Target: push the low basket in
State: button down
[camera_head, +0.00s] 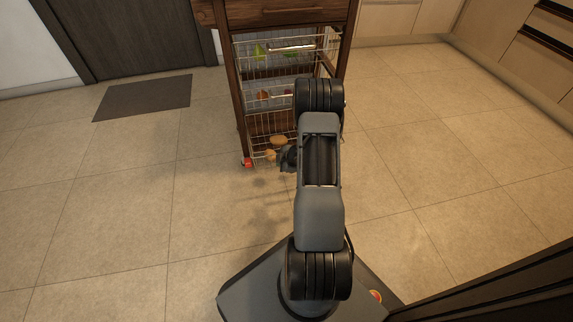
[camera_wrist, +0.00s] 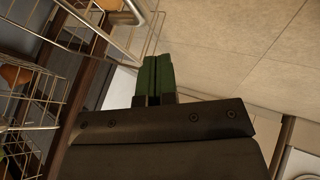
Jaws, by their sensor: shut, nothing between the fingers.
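A dark wooden cart holds wire baskets one above another. The low basket (camera_head: 258,143) is near the floor, with tan and yellowish items in it; my arm hides its right part, and how far it stands out is hard to tell. My gripper (camera_head: 287,159) is beside the low basket's front right, low down; contact cannot be told. In the wrist view, the green fingertips of my gripper (camera_wrist: 153,78) are together with nothing between them. Wire baskets show at the left there; which one is the low basket is unclear.
The upper basket (camera_head: 262,50) and middle basket (camera_head: 258,98) are above the low one. A metal handle bar (camera_wrist: 125,17) is close to my fingers in the wrist view. A dark mat (camera_head: 143,97) lies at the left. Tiled floor is clear on both sides.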

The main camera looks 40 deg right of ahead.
aim_at(271, 160)
jog(key=w, duration=0.1)
jog(key=w+f+b, duration=0.1)
jog(key=w, duration=0.1)
jog(key=w+d+f+b, duration=0.1)
jog(key=w, duration=0.1)
jog(key=shift+w+d+f, duration=0.1)
jog(key=shift+f, duration=0.15)
jog(key=shift+w, duration=0.1)
